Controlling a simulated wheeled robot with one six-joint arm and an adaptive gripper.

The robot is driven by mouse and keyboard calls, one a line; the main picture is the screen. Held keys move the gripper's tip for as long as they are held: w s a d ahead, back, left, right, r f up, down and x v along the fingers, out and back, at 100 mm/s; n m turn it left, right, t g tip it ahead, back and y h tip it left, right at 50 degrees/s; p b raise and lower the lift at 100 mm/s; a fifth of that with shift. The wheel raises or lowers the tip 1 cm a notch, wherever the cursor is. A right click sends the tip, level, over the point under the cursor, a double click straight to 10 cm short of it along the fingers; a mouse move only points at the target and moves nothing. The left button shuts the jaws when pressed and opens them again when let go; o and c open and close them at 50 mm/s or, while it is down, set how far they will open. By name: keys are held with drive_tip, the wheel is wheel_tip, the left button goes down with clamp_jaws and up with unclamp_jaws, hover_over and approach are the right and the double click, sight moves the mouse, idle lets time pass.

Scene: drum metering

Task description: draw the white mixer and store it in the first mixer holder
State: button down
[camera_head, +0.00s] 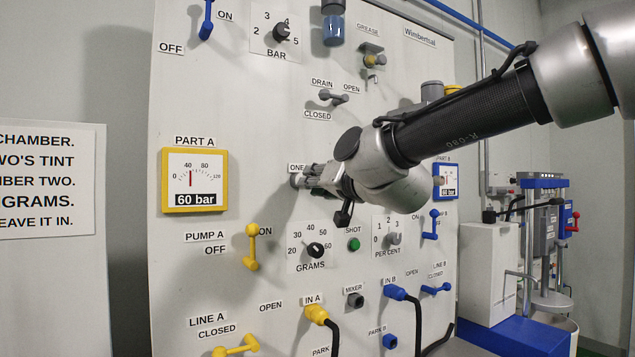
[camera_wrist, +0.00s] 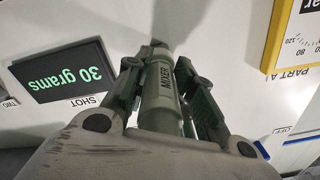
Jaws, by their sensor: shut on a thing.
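My gripper (camera_head: 318,181) is at the panel beside the ONE label (camera_head: 296,168). In the wrist view my gripper (camera_wrist: 160,88) is shut on the mixer (camera_wrist: 163,95), a pale grey-green tube with MIXER printed along it. The tube points at the panel, and its far end lies close to the panel face. I cannot tell whether it sits in a holder, since the fingers and my arm hide that place. The port under the MIXER label (camera_head: 354,300) is dark and has no tube in it. A TWO label (camera_wrist: 8,103) shows at the wrist view's left edge.
A screen (camera_wrist: 64,70) reads 30 grams. The yellow PART A gauge (camera_head: 195,180) reads 60 bar. Knobs, a green SHOT button (camera_head: 354,244) and levers stand out around my gripper. Hoses run from IN A (camera_head: 316,313) and IN B (camera_head: 396,292). A pump stand (camera_head: 543,240) is at right.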

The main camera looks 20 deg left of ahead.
drive_tip(key=shift+w+a, duration=0.15)
drive_tip(key=shift+a, duration=0.05)
drive_tip(key=c, duration=1.1)
unclamp_jaws()
drive_tip(key=shift+d, duration=0.1)
drive_tip(key=v, duration=1.1)
drive_tip(key=shift+s+d, duration=0.25)
drive_tip(key=shift+s, duration=0.1)
